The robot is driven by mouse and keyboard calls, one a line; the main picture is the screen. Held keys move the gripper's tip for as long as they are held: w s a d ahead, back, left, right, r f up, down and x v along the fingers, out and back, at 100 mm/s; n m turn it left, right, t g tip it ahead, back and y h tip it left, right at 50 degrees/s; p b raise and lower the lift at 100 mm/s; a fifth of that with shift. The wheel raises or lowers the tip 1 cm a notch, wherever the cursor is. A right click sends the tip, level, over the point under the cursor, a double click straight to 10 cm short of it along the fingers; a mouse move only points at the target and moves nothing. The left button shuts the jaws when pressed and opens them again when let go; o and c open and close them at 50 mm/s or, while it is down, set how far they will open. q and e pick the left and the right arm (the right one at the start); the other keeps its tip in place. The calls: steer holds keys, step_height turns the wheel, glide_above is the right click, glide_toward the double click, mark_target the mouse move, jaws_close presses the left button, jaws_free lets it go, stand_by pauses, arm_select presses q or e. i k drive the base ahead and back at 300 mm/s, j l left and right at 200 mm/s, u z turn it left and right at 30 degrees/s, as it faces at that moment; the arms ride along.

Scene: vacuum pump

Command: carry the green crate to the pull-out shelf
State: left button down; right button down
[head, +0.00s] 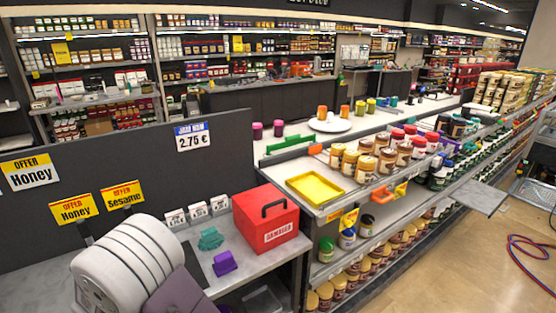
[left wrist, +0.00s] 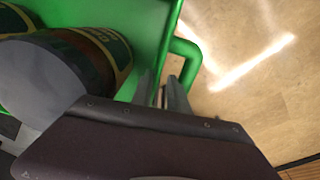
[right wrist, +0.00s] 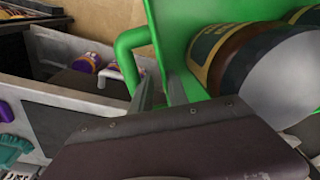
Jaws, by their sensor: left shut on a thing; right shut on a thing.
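The green crate shows close up in the left wrist view (left wrist: 150,50) and the right wrist view (right wrist: 177,40); I do not see it in the head view. Large jars (left wrist: 95,50) with pale lids lie in it, seen also in the right wrist view (right wrist: 235,60). My left gripper (left wrist: 172,95) is shut on the crate's handle (left wrist: 190,55) at one side. My right gripper (right wrist: 160,92) is shut on the other handle (right wrist: 130,45). In the head view a flat grey panel (head: 478,197) juts from the shelving into the aisle and looks like the pull-out shelf.
A red toolbox (head: 265,222) stands on the counter beside teal and purple blocks. A yellow tray (head: 315,188) and several jars stand on the shelving's top.

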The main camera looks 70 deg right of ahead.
mark_target(481, 193)
steer(key=k, duration=0.65)
steer(key=z, duration=4)
steer(key=i+j+z, duration=0.25)
steer(key=i, duration=0.25)
steer(key=i+j, duration=0.2)
steer(key=i, duration=0.25)
steer(key=i+j, duration=0.15)
steer(key=i, duration=0.3)
steer(key=i+j, duration=0.2)
steer(key=i, duration=3.1)
